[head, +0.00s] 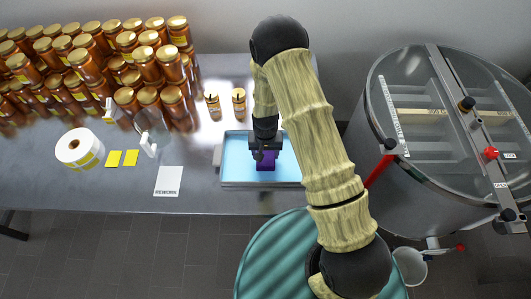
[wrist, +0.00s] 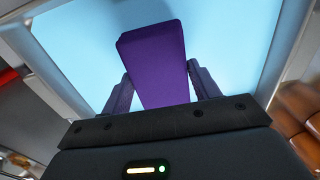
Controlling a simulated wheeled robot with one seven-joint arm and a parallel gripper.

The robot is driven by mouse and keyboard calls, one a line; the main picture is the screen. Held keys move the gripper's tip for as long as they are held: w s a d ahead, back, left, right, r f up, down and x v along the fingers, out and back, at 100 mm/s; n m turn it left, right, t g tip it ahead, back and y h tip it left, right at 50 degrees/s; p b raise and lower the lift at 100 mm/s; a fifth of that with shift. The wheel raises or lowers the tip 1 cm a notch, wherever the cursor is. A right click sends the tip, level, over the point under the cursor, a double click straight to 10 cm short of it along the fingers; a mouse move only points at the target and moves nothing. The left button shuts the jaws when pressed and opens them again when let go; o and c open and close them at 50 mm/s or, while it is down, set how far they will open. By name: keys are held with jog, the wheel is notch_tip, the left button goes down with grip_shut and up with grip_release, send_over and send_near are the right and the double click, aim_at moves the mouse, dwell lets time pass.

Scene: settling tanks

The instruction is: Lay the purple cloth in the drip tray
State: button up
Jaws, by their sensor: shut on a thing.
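The purple cloth (head: 266,162) is a folded block. It also shows in the wrist view (wrist: 155,62), between the two fingers of my gripper (wrist: 160,85). My gripper (head: 265,151) is shut on the cloth. In the head view the gripper and cloth are over the drip tray (head: 232,174), a shallow metal tray with a light blue inside. The blue inside lies behind the cloth in the wrist view. I cannot tell whether the cloth touches the tray floor. My arm hides part of the tray's right side.
Many amber jars (head: 145,65) crowd the back left of the metal table, with two small jars (head: 238,101) behind the tray. A label roll (head: 80,149), yellow labels and a REWORK card (head: 169,181) lie to the left. A large round tank (head: 385,190) stands at right.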

aim_at(266, 154)
jog(key=shift+f, duration=0.55)
jog(key=shift+f, duration=0.2)
jog(key=o, duration=0.9)
jog(key=shift+o, duration=0.2)
notch_tip(266, 154, up, 12)
jog(key=b, duration=0.3)
jog(key=shift+r+b, duration=0.2)
jog(key=shift+b, duration=0.2)
